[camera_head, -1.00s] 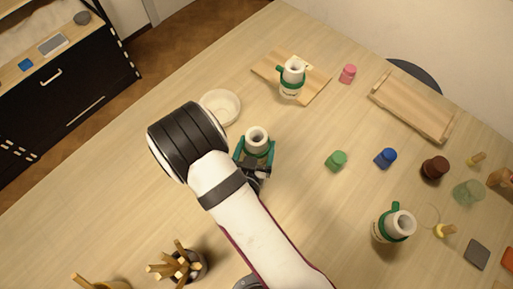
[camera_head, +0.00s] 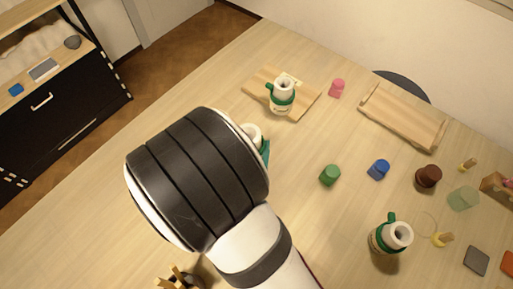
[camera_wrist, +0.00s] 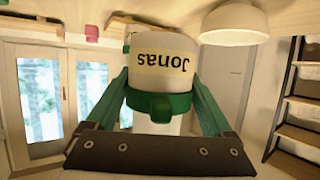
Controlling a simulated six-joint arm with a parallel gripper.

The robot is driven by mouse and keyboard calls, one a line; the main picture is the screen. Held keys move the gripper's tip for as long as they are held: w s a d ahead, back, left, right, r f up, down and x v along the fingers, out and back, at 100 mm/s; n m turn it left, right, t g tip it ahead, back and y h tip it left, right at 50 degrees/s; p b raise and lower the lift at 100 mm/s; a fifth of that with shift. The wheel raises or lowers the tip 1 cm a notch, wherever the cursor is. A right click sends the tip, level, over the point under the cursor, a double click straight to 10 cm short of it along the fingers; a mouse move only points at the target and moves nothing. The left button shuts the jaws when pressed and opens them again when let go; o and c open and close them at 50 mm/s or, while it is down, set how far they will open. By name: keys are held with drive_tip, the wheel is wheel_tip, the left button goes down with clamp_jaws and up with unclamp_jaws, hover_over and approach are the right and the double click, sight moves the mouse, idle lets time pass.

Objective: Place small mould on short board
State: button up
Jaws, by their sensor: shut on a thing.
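My gripper (camera_wrist: 163,88) is shut on a white mould (camera_wrist: 165,58) with a green band and a label reading "Jonas", upside down in the wrist view. In the head view my arm hides most of the gripper; only the held mould's white top (camera_head: 253,132) and a bit of green finger show. A flat wooden board (camera_head: 262,86) at the back bears another white mould (camera_head: 282,92) with a green band. A wooden board with raised ends (camera_head: 403,120) is at the back right, empty. A third such mould (camera_head: 396,236) stands at the right. I cannot tell which board is the short one.
A pink piece (camera_head: 337,88) stands between the boards. Green (camera_head: 329,175), blue (camera_head: 378,169) and brown (camera_head: 428,178) pieces stand right of my arm. A white bowl (camera_wrist: 234,22) shows in the wrist view. The table between the flat board and the green piece is clear.

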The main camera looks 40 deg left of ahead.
drive_tip(key=shift+r, duration=0.4)
drive_tip(key=shift+w, duration=0.2)
drive_tip(key=w+d+r+m+t+h, duration=0.15)
drive_tip(key=w+d, duration=0.35)
drive_tip(key=w, duration=0.8)
drive_tip(key=w+d+m+h, duration=0.2)
drive_tip(key=w+d, duration=0.2)
drive_tip(key=w, duration=1)
drive_tip(key=w+d+r+m+h, duration=0.1)
drive_tip(key=w+d, duration=0.3)
drive_tip(key=d, duration=0.5)
drive_tip(key=w+d+m+h, duration=0.1)
drive_tip(key=w+d, duration=0.4)
drive_tip(key=d, duration=0.4)
drive_tip(key=w+d+r+m+h, duration=0.1)
drive_tip(key=w+d, duration=0.3)
drive_tip(key=d, duration=0.5)
drive_tip(key=shift+n, duration=0.25)
drive_tip(key=w+a+f, duration=0.1)
drive_tip(key=a+f, duration=0.1)
drive_tip(key=a, duration=0.1)
drive_tip(key=w+a+f, duration=0.2)
drive_tip(key=a, duration=0.1)
drive_tip(key=w+a+f, duration=0.1)
drive_tip(key=a+f, duration=0.1)
drive_tip(key=a, duration=0.1)
drive_tip(key=shift+w+a, duration=0.25)
drive_tip(key=shift+w, duration=0.05)
hover_over(404, 113)
drive_tip(key=shift+f, duration=2.2)
